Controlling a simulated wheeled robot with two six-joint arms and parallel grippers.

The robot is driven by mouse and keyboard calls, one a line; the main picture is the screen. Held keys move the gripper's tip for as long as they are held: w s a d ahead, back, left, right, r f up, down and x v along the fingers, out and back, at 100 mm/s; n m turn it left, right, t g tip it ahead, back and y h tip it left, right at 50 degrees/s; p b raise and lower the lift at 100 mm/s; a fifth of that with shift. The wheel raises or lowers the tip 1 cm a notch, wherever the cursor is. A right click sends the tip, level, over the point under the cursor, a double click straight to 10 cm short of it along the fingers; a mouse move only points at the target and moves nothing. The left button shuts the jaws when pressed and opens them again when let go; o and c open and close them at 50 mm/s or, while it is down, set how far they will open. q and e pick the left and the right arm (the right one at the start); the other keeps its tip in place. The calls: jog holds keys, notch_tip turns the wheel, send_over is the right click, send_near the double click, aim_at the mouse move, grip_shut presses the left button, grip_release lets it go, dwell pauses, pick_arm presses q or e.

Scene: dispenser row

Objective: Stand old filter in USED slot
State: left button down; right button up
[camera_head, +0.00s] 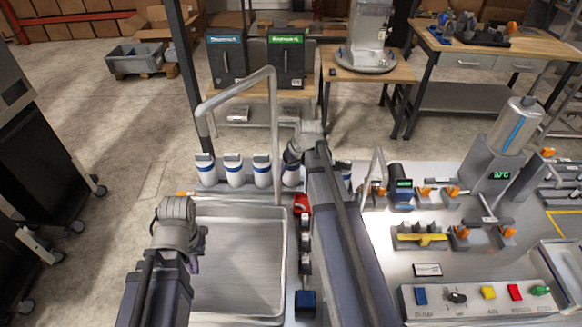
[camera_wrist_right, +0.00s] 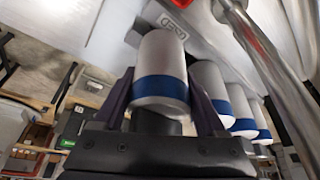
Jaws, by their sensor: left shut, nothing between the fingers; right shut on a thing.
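In the right wrist view my right gripper (camera_wrist_right: 165,100) is shut on a white filter (camera_wrist_right: 160,65) with a blue band. Beyond its end is a grey block with an upside-down USED label (camera_wrist_right: 176,4). I cannot tell whether the filter touches the block or stands in the slot. In the head view my right arm hides the right fingers and most of that area.
Several similar filters (camera_head: 233,170) stand in a row behind the metal basin (camera_head: 288,270). A bent grey pipe (camera_head: 274,130) rises close to the right arm. A red part (camera_head: 301,204) lies beside the basin. Fixtures and a button panel (camera_head: 470,298) fill the bench's right side.

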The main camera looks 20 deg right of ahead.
aim_at(296, 164)
pick_arm(q)
jog(key=shift+f+b, duration=0.45)
jog(key=shift+f, duration=0.1)
pick_arm(e)
jog(key=shift+f, duration=0.55)
jog(key=o, duration=1.6)
pick_arm(q)
jog(key=shift+r, duration=0.1)
pick_arm(e)
jog(key=p+v, duration=0.7)
jog(key=v, duration=0.1)
pick_arm(q)
notch_tip(296, 164, up, 7)
pick_arm(e)
jog(key=shift+f, duration=0.15)
